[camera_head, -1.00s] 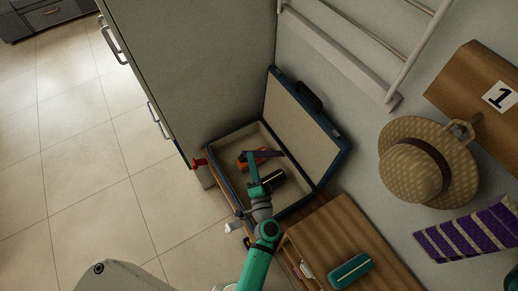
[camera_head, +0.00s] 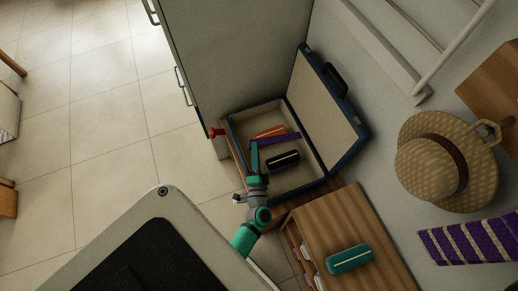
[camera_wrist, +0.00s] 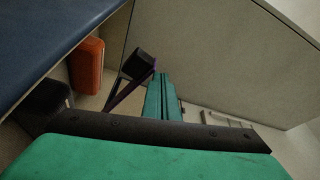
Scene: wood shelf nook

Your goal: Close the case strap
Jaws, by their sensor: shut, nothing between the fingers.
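An open dark-blue case (camera_head: 355,142) stands with its lid raised against the wall; its pale lining shows. A purple strap-like strip (camera_head: 284,139) lies across the inside, its left end close to my gripper. My gripper (camera_head: 254,145) is over the left front part of the case, shut and empty. In the wrist view, my green fingers (camera_wrist: 162,98) are together beside a black block (camera_wrist: 139,65) on a dark purple strip. I cannot tell whether they touch it. An orange object (camera_head: 270,131) and a black case (camera_head: 283,159) lie inside.
A grey cabinet (camera_head: 235,55) stands close at the case's left. A wooden top (camera_head: 330,225) with a teal case (camera_head: 349,258) is near its front right. A straw hat (camera_head: 432,165) hangs on the wall. Tiled floor at the left is open.

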